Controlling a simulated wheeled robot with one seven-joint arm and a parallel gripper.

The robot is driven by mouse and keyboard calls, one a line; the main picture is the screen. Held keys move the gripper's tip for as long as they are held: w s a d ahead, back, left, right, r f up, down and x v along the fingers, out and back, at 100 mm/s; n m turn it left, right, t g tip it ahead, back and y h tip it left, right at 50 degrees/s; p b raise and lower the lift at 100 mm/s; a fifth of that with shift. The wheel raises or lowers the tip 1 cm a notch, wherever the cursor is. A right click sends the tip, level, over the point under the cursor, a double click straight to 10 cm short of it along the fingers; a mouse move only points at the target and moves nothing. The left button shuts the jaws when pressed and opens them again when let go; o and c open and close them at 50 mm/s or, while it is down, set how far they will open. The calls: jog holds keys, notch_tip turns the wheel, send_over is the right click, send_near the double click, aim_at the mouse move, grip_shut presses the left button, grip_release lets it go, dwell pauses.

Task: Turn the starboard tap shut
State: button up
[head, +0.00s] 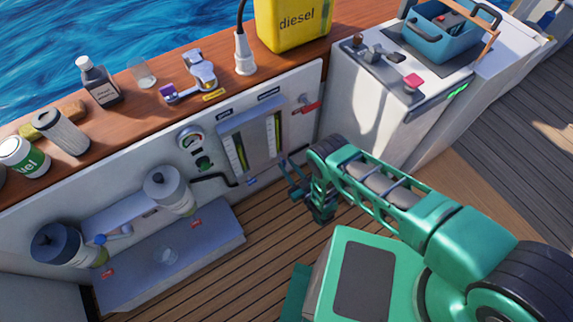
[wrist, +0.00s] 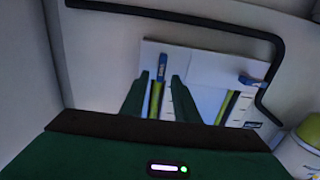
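Two upright sight gauges with yellow-green liquid sit side by side on a grey panel (head: 254,146), under labels too small to read. My gripper (head: 288,178) reaches low at the panel's right corner, below the right gauge. In the wrist view, which shows the panel upside down, a blue tap handle (wrist: 161,67) lies in line with its tube, between the two green fingers. My gripper (wrist: 159,76) is open around it; I cannot tell if either finger touches. The other blue tap handle (wrist: 251,81) lies crosswise; it also shows in the head view (head: 252,182) below the left gauge.
A black pipe (wrist: 180,20) runs along the wall by the taps. A red lever (head: 306,107) sits right of the panel. A grey step (head: 175,260) with filters stands left. The wooden ledge above holds a yellow diesel can (head: 292,22). Deck floor is clear around my gripper.

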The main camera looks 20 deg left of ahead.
jog(key=shift+w+a, duration=0.4)
jog(key=shift+a, duration=0.1)
grip_shut()
jog(key=shift+m, duration=0.3)
jog(key=m, duration=0.4)
jog(key=shift+w+d+f, duration=0.1)
jog(key=shift+w+d, duration=0.25)
jog(key=m, duration=0.4)
jog(key=shift+w+d+f+m, duration=0.2)
jog(key=shift+w+d+m, duration=0.1)
jog(key=shift+m, duration=0.1)
jog(key=m, duration=0.5)
jog(key=shift+w+d+f, duration=0.2)
jog(key=shift+f, duration=0.2)
jog(key=shift+f+m, duration=0.15)
jog(key=shift+m, duration=0.7)
jog(key=shift+f+m, duration=0.15)
jog(key=shift+m, duration=0.7)
jog(key=shift+f, duration=0.1)
